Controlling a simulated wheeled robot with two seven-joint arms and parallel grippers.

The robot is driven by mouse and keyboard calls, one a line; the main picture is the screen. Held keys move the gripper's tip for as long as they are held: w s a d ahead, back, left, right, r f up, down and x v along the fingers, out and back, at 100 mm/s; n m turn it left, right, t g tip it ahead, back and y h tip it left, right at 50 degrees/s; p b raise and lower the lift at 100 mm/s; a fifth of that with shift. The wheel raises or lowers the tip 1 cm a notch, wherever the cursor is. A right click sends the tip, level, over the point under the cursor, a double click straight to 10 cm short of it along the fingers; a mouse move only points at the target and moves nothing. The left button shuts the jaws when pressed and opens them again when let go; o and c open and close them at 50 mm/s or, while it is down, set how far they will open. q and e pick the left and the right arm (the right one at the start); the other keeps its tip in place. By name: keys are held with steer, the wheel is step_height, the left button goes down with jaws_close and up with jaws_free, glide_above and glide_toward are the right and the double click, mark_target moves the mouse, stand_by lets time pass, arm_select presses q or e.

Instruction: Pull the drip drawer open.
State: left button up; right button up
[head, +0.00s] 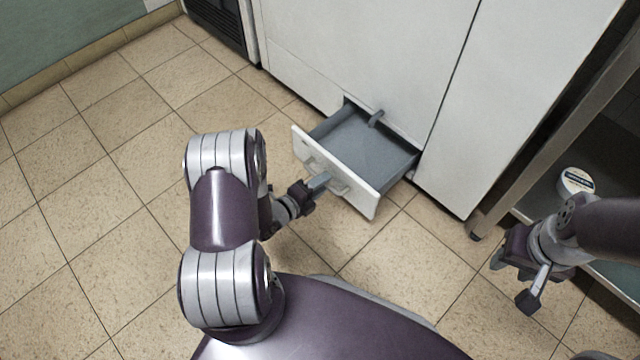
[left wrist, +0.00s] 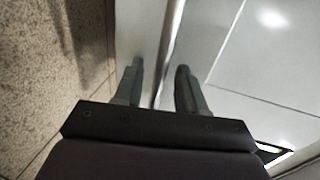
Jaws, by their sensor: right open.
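The drip drawer (head: 364,187) is pulled out of the low part of the white cabinet, and its grey inside shows from above. Its handle (head: 341,188) is on the white front panel. My left gripper (head: 319,182) is at this handle and hides its middle. Finger contact is hard to see. My right gripper (head: 513,278) is open and empty at the right, away from the drawer.
The white cabinet (head: 350,45) stands behind the drawer. At the right is a metal-framed shelf with a round white-lidded jar (head: 576,183), close to my right arm. A dark vented unit (head: 216,20) is at the top left. The tiled floor (head: 100,180) on the left is clear.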

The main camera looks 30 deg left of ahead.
arm_select(q)
steer(key=p+v, duration=0.5)
steer(key=v, duration=0.7)
steer(key=shift+s+p, duration=0.3)
steer(key=shift+s, duration=0.05)
steer(key=shift+a, duration=0.1)
